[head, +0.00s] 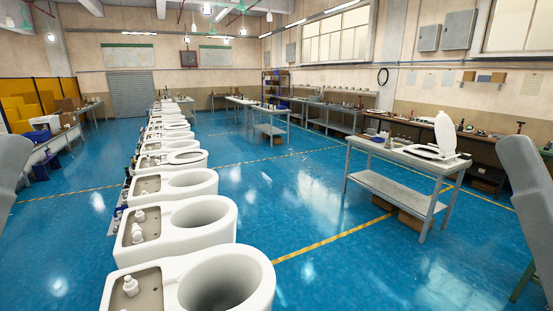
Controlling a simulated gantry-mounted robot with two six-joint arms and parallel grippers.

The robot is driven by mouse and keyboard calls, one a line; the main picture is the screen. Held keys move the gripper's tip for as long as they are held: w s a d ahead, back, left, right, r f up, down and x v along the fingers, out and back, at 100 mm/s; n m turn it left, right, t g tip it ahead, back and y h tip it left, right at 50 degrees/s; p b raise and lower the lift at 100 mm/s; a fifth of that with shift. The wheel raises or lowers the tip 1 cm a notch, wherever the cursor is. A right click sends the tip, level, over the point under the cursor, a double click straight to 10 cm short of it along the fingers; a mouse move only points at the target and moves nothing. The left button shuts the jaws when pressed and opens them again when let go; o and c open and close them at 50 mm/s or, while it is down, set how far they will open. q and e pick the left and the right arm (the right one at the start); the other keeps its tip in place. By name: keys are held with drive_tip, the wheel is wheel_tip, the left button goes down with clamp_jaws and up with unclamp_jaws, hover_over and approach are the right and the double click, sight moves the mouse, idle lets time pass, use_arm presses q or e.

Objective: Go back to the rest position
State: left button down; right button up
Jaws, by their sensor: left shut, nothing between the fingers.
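The task names no object. In the head view a grey part of my left arm (10,172) shows at the left edge, and a grey part of my right arm (526,190) shows at the right edge. No fingers of either gripper can be made out. Both grippers lie outside the picture or are hidden.
A row of white toilet bowls (205,222) runs away from me at centre left. A grey table (378,184) with a white toilet seat (446,136) stands at right. Workbenches (487,147) line the right wall. The blue floor (290,190) between row and table is clear.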

wheel_tip(320, 180, up, 26)
drive_tip(key=p, duration=2.3)
wheel_tip(320, 180, down, 61)
drive_tip(key=b, duration=6.1)
